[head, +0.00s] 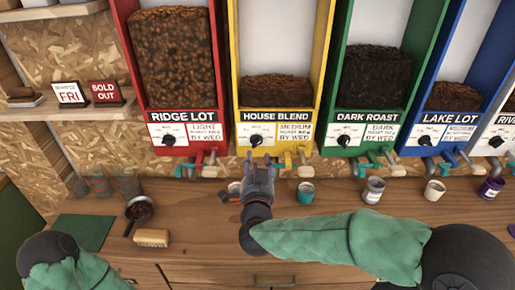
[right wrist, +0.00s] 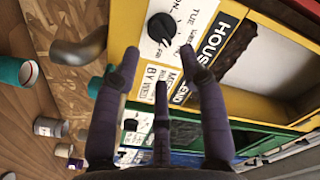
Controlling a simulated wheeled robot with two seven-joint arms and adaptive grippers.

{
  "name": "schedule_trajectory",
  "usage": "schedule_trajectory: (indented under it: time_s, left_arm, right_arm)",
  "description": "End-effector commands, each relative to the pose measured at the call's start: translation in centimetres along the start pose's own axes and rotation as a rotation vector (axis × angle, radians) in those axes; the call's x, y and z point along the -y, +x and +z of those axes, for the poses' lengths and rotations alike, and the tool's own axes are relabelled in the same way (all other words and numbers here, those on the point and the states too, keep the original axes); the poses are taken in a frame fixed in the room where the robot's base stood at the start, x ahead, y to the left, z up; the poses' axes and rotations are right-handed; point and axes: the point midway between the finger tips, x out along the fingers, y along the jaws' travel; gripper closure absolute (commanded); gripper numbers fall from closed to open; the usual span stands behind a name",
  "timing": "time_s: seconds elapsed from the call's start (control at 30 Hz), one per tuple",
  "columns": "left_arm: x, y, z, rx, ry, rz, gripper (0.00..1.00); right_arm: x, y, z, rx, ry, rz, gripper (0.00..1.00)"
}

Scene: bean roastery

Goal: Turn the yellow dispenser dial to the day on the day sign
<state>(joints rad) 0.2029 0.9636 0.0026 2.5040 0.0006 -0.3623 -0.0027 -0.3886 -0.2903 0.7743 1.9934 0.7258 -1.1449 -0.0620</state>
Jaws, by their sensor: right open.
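The yellow dispenser (head: 232,60), labelled House Blend, stands second from the left in the head view. Its black dial (head: 256,140) sits on a white plate low on its front. The dial also shows in the right wrist view (right wrist: 160,28), with day words around it; I cannot tell which day it points to. The day sign (head: 68,94) on the left shelf reads FRI. My right gripper (head: 258,168) is open and empty, just below the dial and apart from it. Its spread fingers (right wrist: 160,68) point at the dial plate. My left gripper is out of view.
Red (head: 172,70), green (head: 375,75) and blue dispensers (head: 450,80) flank the yellow one. Spouts and levers stick out below them. Several cups, a teal one (head: 306,192) among them, stand on the wooden counter. A scoop (head: 138,210) and brush (head: 151,238) lie at left.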

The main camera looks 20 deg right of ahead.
Motion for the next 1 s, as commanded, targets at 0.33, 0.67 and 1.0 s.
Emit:
schedule_trajectory:
  time_s: [0.33,0.67,1.0]
  left_arm:
    - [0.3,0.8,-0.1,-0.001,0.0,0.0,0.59]
    - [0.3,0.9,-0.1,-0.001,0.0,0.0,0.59]
    - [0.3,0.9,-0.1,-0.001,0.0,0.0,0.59]
  right_arm:
    - [-0.1,5.5,0.1,0.0,0.0,0.001,0.57]
    - [0.0,6.7,0.0,0.0,0.0,0.0,0.57]
    - [0.0,6.7,0.0,0.0,0.0,-0.001,1.0]
